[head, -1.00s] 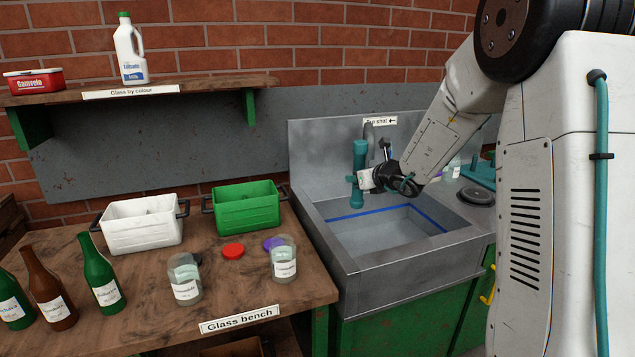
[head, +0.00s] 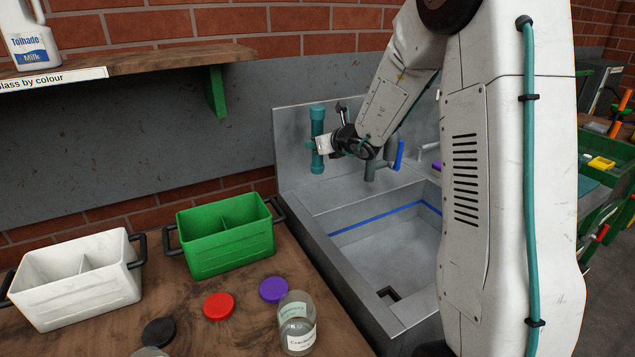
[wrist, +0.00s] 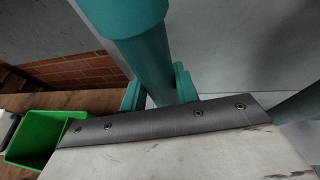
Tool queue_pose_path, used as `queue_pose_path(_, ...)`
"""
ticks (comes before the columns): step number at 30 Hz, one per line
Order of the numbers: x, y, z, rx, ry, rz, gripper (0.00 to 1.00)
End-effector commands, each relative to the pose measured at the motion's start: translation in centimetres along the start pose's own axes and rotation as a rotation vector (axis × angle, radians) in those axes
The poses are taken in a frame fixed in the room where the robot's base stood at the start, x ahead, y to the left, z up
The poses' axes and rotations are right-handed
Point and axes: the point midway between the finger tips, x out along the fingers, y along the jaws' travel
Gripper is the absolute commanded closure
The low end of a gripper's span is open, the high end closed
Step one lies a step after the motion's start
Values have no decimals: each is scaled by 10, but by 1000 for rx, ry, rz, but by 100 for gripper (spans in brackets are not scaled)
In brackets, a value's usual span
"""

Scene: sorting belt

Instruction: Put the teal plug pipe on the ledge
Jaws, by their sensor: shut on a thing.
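The teal plug pipe (head: 317,123) is upright in my gripper (head: 320,145), held near its middle in front of the sink's grey back panel. It has a thicker collar at each end. In the wrist view the teal pipe (wrist: 148,45) stands between the two teal fingers of my gripper (wrist: 160,90), its lower end hidden. A wooden wall shelf (head: 140,66) is at the upper left, and the metal sink rim (head: 318,248) is below the pipe. I cannot tell which of these is the ledge.
A tap with a blue handle (head: 398,153) stands right of my gripper, above the sink basin (head: 395,260). A green bin (head: 228,250) and a white bin (head: 80,290) sit on the bench, with jars and lids in front. Open air lies left of the pipe.

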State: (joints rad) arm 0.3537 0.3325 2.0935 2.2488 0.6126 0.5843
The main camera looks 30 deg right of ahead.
Motion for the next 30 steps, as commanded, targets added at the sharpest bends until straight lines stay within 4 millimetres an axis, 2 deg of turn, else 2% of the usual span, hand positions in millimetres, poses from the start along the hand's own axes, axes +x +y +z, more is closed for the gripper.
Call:
queue_pose_path(1,5,1,-12,3,6,1,99)
queue_pose_path(6,17,2,-38,2,3,3,99)
queue_pose_path(13,24,3,-56,0,3,3,99)
queue_pose_path(18,33,2,-78,2,3,3,99)
queue_pose_path(30,36,2,-85,0,2,1,99)
